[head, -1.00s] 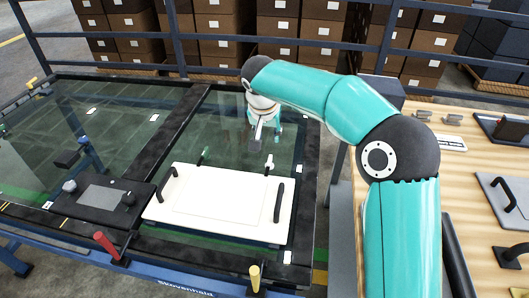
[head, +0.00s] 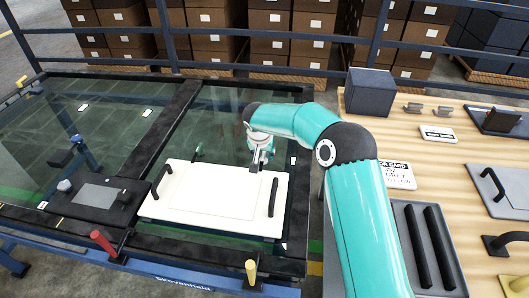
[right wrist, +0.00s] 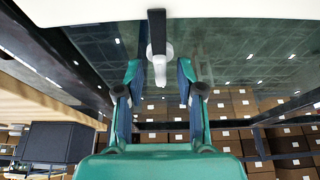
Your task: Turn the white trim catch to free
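The white trim panel (head: 180,205) lies on the glass frame, with a black handle at each side. The white catch (right wrist: 160,66) shows in the right wrist view, beside a dark bar (right wrist: 156,30) that reaches over the panel edge. The catch points away from the panel. My right gripper (right wrist: 159,76) is open, with one finger on each side of the catch; a gap shows on both sides. In the head view my right gripper (head: 260,160) is at the panel's far right edge and hides the catch. My left gripper is out of view.
A red lever (head: 103,242) and a yellow lever (head: 251,271) stand along the near rail. A dark box with knobs (head: 95,196) is at left. A wooden bench (head: 440,190) is at right.

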